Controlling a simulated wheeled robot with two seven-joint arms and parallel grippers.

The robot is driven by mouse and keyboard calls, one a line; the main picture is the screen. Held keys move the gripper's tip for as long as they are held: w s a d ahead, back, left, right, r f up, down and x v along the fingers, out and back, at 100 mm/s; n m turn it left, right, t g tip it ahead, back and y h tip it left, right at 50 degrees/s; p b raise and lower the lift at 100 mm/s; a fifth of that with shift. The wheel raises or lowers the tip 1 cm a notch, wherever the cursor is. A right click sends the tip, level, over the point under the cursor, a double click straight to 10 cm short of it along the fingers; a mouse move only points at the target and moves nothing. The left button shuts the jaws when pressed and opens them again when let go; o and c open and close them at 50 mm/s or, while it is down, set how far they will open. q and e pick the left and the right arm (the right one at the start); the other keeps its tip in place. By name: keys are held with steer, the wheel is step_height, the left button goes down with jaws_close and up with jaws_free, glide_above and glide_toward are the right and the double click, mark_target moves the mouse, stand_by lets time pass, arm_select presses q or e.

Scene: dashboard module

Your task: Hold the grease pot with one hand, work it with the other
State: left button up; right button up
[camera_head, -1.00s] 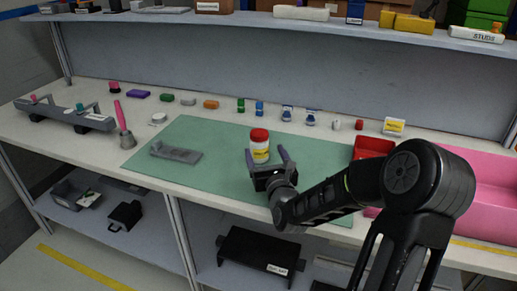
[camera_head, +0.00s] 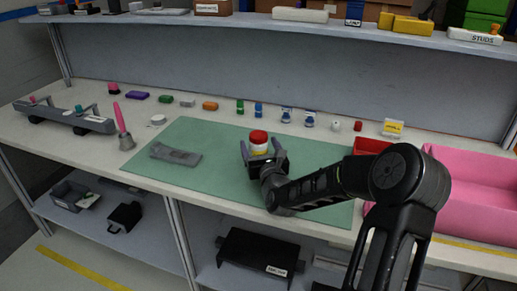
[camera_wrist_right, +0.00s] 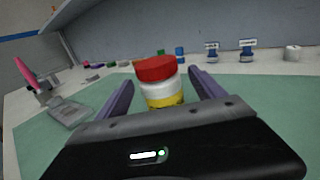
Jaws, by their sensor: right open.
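The grease pot (camera_head: 259,144) is a small white jar with a yellow label and a red lid. It stands upright on the green mat (camera_head: 219,141). My right gripper (camera_head: 262,147) is open with its two purple-grey fingers on either side of the pot. In the right wrist view the pot (camera_wrist_right: 161,88) sits between the spread fingers, with visible gaps to both, and its lower part is hidden behind the gripper body. My left gripper is not in view.
A grey tray-like part (camera_head: 175,154) lies on the mat's left. A pink brush-like tool (camera_head: 122,128) stands left of the mat. Small coloured items line the back. A red bin (camera_head: 372,146) and a pink bin (camera_head: 470,200) stand at right.

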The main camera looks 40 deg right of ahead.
steer(key=shift+x, duration=0.85)
jaws_close()
stand_by(0.6)
steer(key=shift+r, duration=0.15)
step_height(320, 180, up, 10)
steer(key=shift+f, duration=0.1)
stand_by(0.6)
